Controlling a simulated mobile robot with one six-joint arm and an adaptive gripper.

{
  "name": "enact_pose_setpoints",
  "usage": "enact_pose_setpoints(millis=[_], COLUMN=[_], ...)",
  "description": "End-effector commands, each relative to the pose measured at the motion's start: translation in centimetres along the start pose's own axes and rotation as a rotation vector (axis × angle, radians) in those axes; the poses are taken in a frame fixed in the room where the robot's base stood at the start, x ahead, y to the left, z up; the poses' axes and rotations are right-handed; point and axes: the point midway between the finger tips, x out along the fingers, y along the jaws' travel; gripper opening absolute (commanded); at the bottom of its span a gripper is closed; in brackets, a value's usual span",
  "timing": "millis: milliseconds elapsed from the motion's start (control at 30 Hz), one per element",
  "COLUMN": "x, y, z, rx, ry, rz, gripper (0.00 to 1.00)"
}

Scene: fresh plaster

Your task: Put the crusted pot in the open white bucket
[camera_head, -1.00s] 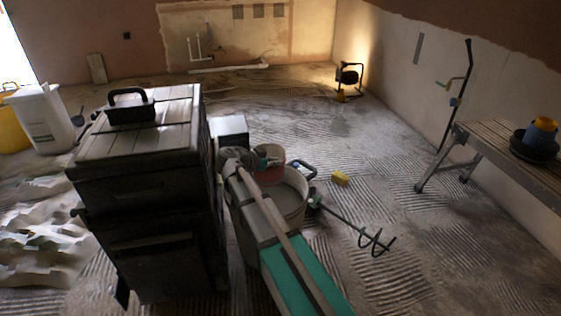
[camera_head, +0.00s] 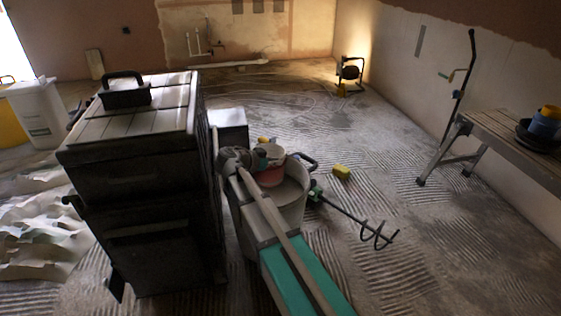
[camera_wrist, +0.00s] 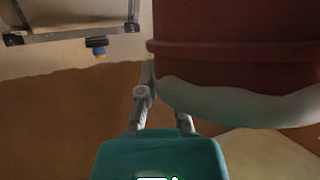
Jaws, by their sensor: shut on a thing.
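The crusted pot (camera_head: 270,177) is reddish with a pale rim. In the wrist view its dark red side (camera_wrist: 240,60) fills the upper right, with a thick pale crust along its lower edge. My gripper (camera_head: 262,157) is shut on the pot. In the wrist view one finger shows beside the pot, and the grip point is partly hidden. The open white bucket (camera_head: 292,207) looks greyish in the shade and stands behind my arm. The pot overlaps the left and far part of its mouth in the head view. I cannot tell whether it is above the rim or inside.
A dark cabinet-like unit (camera_head: 140,165) with a handled float (camera_head: 125,93) on top stands close left. A mixer with a spiral paddle (camera_head: 375,234) and a yellow sponge (camera_head: 341,172) lie right of the bucket. A plank bench (camera_head: 505,135) stands at right. A lidded white container (camera_head: 37,115) is far left.

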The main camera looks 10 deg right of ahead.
Motion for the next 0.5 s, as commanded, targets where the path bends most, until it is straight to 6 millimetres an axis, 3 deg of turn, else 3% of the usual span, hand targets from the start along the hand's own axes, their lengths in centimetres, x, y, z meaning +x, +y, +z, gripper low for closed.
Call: enact_pose_setpoints(millis=[133,367,500], x=[-0.01,0.0,0.01], y=[0.0,0.0,0.01], z=[-0.04,-0.04,-0.03], rx=[0.0,0.0,0.0], ry=[0.0,0.0,0.0], rz=[0.0,0.0,0.0], gripper=[0.0,0.45,0.49])
